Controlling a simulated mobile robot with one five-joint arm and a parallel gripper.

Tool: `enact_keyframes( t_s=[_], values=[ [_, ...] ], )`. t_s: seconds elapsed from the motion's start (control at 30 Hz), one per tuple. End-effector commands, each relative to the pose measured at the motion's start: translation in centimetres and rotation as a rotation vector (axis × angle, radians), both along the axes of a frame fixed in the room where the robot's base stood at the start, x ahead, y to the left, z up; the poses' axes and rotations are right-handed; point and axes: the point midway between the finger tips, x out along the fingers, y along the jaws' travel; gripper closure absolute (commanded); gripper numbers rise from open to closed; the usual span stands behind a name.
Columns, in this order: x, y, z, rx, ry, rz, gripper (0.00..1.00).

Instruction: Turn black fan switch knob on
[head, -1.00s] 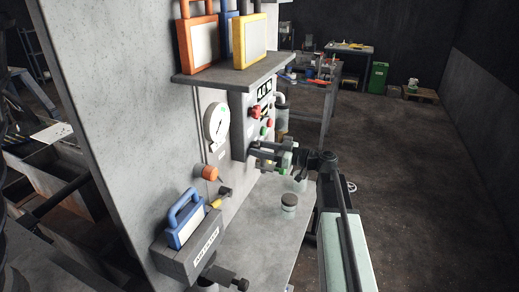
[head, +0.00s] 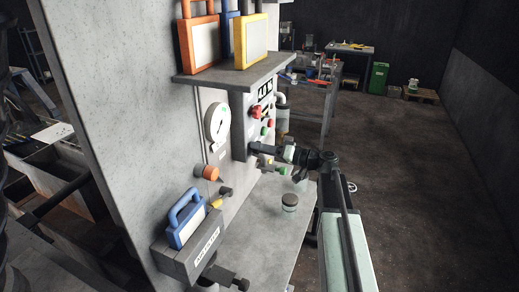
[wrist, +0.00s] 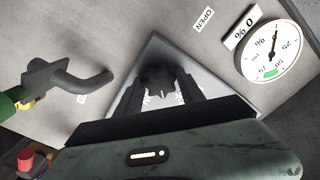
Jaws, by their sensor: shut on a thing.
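A black knob (wrist: 157,78) sits on a pale, pointed plate with small marks, in the middle of the wrist view. My gripper (wrist: 160,94) is shut on this knob, one finger on each side. In the head view my gripper (head: 262,154) reaches from the right to the lower part of the grey control box (head: 238,128). There the gripper hides the knob. I cannot read the marks around it.
A round gauge (head: 217,122) is on the wall left of the box; it also shows in the wrist view (wrist: 270,50). A dark bent handle (wrist: 75,77) juts out nearby. A shelf (head: 232,76) with padlock-shaped blocks is above.

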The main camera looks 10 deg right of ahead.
Motion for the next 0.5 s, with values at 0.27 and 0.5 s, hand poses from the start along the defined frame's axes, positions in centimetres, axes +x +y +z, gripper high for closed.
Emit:
enact_keyframes(
  t_s=[0.27,0.5],
  values=[
    [0.13,-0.24,0.02,0.146,0.217,-0.007,0.95],
    [0.13,-0.27,0.03,0.269,0.399,-0.007,0.95]
  ],
)
